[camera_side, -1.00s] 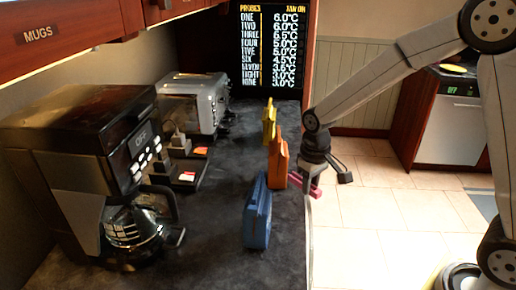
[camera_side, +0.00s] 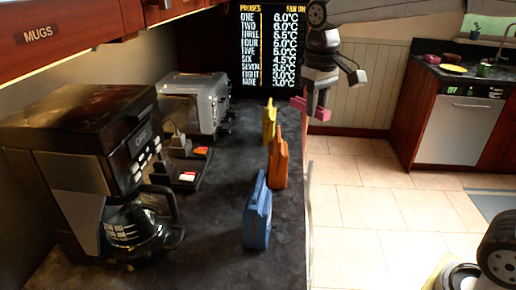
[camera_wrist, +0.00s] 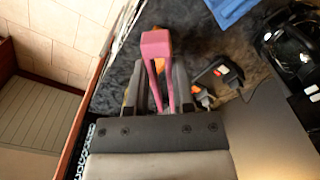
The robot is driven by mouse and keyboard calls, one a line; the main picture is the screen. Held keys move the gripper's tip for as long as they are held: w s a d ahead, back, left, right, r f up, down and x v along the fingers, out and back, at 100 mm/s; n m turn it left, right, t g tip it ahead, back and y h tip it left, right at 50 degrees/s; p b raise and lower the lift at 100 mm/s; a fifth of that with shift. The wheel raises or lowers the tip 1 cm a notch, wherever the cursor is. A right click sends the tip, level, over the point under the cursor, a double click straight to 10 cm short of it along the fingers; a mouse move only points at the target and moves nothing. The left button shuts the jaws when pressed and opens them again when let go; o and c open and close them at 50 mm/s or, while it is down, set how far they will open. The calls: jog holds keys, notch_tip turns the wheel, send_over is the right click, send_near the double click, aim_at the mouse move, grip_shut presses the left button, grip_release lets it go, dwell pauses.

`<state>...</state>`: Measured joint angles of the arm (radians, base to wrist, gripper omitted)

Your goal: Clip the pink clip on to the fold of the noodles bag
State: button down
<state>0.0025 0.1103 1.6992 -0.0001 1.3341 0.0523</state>
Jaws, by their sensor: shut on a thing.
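My gripper (camera_side: 318,104) is shut on the pink clip (camera_side: 298,104) and holds it in the air, above the far right edge of the counter. The wrist view shows the clip (camera_wrist: 156,45) between the fingers of the gripper (camera_wrist: 160,88), its two prongs spread apart. Three upright bags stand in a row on the counter: a blue one (camera_side: 257,216), an orange one (camera_side: 279,162) and a yellow one (camera_side: 269,122). I cannot read which is the noodles bag. The clip is apart from all three. In the wrist view, the clip and fingers partly hide an orange patch.
A coffee maker (camera_side: 75,130) with a glass jug fills the counter's left front. A toaster (camera_side: 195,100) stands behind it, with dark sockets (camera_side: 182,172) between. A temperature board (camera_side: 272,45) stands at the back. The counter's right edge drops to the tiled floor (camera_side: 360,215).

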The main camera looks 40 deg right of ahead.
jog(key=w+d+m, duration=0.1)
jog(key=w+m, duration=0.5)
jog(key=w, duration=0.4)
jog(key=m, duration=0.1)
send_over(279, 140)
jog(key=shift+f, duration=2.6)
jog(key=shift+f, duration=0.2)
jog(key=shift+f, duration=3)
jog(key=shift+f, duration=1.1)
